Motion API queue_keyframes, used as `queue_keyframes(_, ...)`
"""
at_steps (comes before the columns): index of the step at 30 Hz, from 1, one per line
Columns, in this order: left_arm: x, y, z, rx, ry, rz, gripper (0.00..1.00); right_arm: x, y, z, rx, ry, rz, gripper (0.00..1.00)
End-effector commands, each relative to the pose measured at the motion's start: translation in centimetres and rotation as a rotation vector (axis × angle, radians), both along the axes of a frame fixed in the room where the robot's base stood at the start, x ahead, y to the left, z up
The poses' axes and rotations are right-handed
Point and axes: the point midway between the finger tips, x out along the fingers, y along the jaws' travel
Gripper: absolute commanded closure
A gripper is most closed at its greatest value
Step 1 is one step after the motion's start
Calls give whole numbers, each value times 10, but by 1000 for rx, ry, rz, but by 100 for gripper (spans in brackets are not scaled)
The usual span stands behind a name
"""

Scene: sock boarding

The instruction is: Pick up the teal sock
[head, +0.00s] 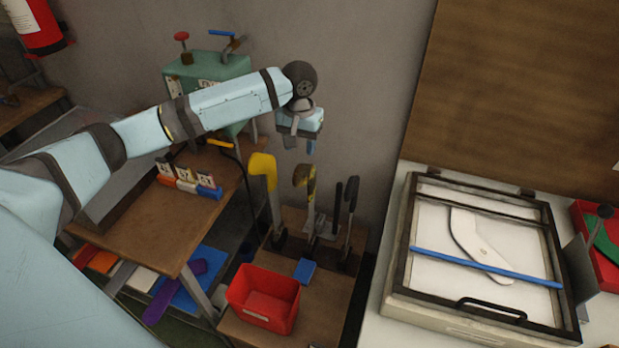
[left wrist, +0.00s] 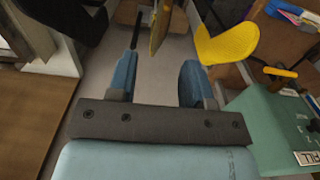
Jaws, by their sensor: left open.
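I cannot pick out a teal sock for certain in either view. A green cloth-like piece (head: 606,243) lies in a red tray (head: 583,213) at the right edge of the head view, partly cut off. My left gripper (head: 305,146) hangs high in front of the wall, above the stand with upright forms, far from that tray. In the left wrist view its two blue fingers (left wrist: 158,78) are apart with nothing between them. A yellow form (head: 263,168) stands below the gripper and also shows in the left wrist view (left wrist: 226,43). My right gripper is out of view.
A flat framed press (head: 396,262) with a white foot-shaped form (head: 475,240) and a blue bar stands on the right table. A red bin (head: 262,300) sits low in the middle. A green machine (head: 205,72) and a wooden bench (head: 150,218) stand left, close to my left arm.

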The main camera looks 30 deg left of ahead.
Motion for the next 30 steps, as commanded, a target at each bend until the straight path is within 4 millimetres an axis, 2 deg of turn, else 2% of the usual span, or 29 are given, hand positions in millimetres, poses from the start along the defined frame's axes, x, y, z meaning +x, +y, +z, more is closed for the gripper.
queue_keyframes(3,0,0,-19,-1,0,0,54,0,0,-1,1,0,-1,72)
queue_keyframes(11,1,1,-39,-1,-1,-1,54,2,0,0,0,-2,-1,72)
queue_keyframes(18,1,2,-74,-1,0,-2,54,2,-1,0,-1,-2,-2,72)
queue_keyframes(22,1,2,-82,-1,-3,-2,54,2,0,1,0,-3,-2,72)
queue_keyframes(28,1,2,-82,-1,-3,-2,54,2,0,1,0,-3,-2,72)
queue_keyframes(30,1,2,-82,-1,-3,-2,70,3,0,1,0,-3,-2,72)
